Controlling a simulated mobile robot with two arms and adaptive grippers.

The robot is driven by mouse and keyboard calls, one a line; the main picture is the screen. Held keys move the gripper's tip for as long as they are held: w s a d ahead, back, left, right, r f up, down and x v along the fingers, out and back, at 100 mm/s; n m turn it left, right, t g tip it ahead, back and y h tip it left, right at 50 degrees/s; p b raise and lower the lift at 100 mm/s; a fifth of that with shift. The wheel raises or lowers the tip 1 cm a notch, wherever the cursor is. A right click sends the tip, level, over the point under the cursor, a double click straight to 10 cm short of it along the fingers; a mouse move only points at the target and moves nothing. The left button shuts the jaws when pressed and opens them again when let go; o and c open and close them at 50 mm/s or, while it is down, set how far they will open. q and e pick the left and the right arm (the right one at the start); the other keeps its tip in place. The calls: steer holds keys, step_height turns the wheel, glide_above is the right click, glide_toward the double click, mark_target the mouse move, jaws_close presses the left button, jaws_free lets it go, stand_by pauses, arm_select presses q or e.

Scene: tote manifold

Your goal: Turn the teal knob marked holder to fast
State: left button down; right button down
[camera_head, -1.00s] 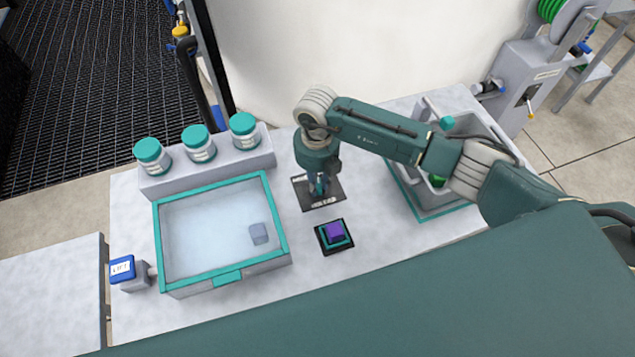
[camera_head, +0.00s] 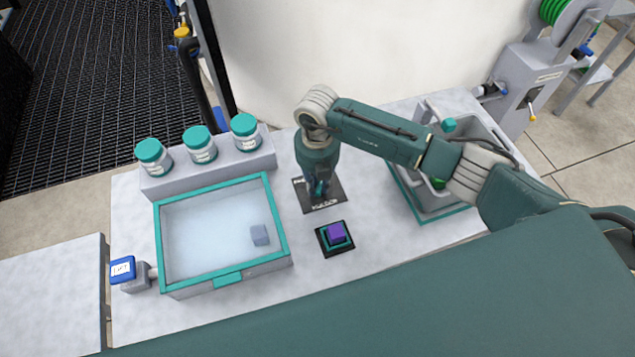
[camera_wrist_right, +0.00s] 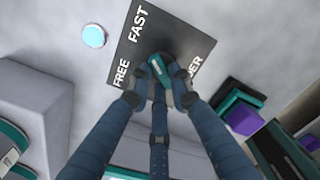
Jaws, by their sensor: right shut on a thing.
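The teal knob (camera_wrist_right: 158,69) sits on a dark plate (camera_wrist_right: 142,38) lettered FAST, FREE and a partly covered word ending in DER. In the right wrist view the knob's bar tilts, upper end toward upper left; its exact mark is hard to read. My right gripper (camera_wrist_right: 160,86) is shut on the knob, its blue fingers on both sides of it. In the head view my right gripper (camera_head: 318,188) is over the dark plate (camera_head: 333,190) and hides the knob. My left gripper is not in view.
A teal-rimmed clear-topped box (camera_head: 225,280) stands left of the plate, with several teal-lidded jars (camera_head: 201,150) behind. A purple button block (camera_head: 337,233) is just in front of the plate. A grey tote (camera_head: 480,125) stands right. A blue-tagged fitting (camera_head: 123,270) juts out at left.

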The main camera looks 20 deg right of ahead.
mark_target(318, 187)
steer(key=c, duration=1.6)
jaws_free()
steer(key=shift+o, duration=0.2)
step_height(318, 187, up, 12)
